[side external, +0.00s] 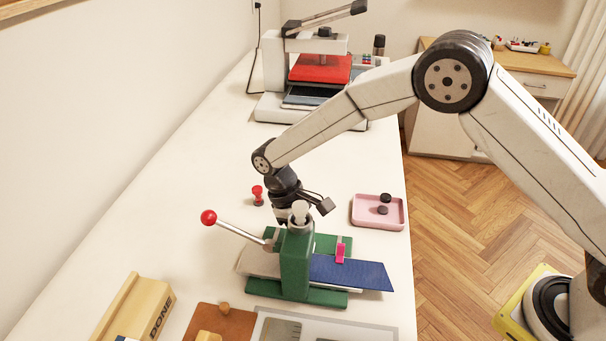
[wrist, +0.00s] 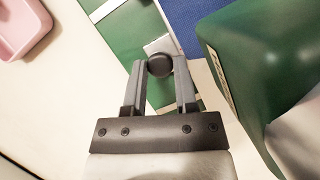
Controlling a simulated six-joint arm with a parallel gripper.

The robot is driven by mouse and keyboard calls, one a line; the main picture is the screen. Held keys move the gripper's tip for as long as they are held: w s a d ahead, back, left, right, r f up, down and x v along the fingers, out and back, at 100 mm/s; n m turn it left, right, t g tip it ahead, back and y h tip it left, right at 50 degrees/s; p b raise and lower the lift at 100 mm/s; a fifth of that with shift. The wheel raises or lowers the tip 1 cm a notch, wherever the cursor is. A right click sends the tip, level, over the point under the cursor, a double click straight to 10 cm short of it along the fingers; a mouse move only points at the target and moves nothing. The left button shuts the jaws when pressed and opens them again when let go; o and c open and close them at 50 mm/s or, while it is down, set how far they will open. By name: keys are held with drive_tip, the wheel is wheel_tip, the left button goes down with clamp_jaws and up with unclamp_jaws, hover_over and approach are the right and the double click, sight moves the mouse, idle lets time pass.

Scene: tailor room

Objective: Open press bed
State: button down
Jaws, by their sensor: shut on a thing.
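A green press (side external: 297,262) stands on the table, its lever with a red ball (side external: 208,217) reaching left. A blue cloth (side external: 350,272) lies over its bed on the right, with a pink clip (side external: 340,253) on it. My gripper (wrist: 160,70) is behind the press body, pointing down. In the wrist view its two fingers are shut on a dark round knob (wrist: 159,64) on a small pale metal plate beside the green base (wrist: 112,35). The cloth also shows at the top (wrist: 208,18). In the side view the press hides my fingertips and the knob.
A pink tray (side external: 366,222) with dark round pieces sits right of my gripper. A red-topped stamp (side external: 257,192) stands at its left. A heat press (side external: 273,72) is at the back; a wooden DONE box (side external: 137,308) is in front.

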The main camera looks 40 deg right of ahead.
drive_tip(key=w+d, duration=0.4)
drive_tip(key=shift+w+d, duration=0.3)
drive_tip(key=shift+w, duration=0.1)
drive_tip(key=shift+c, duration=2)
unclamp_jaws()
drive_tip(key=v, duration=0.8)
drive_tip(key=shift+s+d, duration=0.1)
drive_tip(key=shift+d, duration=0.05)
